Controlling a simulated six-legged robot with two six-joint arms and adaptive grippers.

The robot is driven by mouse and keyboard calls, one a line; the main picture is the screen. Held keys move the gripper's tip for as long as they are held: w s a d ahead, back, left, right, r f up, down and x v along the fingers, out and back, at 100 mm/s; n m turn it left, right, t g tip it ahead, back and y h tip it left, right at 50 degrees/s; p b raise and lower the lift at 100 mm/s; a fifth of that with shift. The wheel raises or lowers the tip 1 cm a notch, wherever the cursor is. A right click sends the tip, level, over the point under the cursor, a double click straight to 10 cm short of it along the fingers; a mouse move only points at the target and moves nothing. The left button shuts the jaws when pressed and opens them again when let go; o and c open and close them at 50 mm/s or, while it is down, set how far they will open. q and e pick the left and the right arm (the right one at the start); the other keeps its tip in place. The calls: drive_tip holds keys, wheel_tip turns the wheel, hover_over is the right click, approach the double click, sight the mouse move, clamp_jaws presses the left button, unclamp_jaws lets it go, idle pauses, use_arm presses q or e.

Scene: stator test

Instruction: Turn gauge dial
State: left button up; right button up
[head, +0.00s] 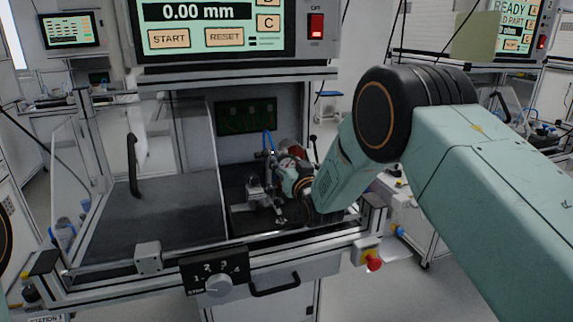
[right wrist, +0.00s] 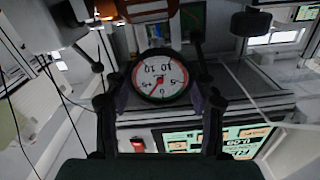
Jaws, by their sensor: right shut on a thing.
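The gauge dial (right wrist: 161,77) shows large in the right wrist view. It is a round white face in a black ring, with red sections at the rim and a red needle; its figures appear upside down. My right gripper (right wrist: 160,92) is shut on the gauge dial, a finger at each side of its ring. In the head view my right gripper (head: 284,172) reaches into the test station beside the small metal fixture (head: 258,192). The dial's face cannot be made out there. My left gripper is not in view.
The station display (head: 209,25) reads 0.00 mm above the opening. A clear door with a black handle (head: 132,166) stands at the left. On the front are a selector knob (head: 218,286), a bar handle (head: 274,285) and a red stop button (head: 374,263).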

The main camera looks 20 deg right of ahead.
drive_tip(key=c, duration=0.3)
drive_tip(key=m, duration=0.3)
drive_tip(key=shift+d+m, duration=0.1)
drive_tip(key=shift+m, duration=1.9)
drive_tip(key=o, duration=1.2)
drive_tip(key=shift+w+f, duration=0.1)
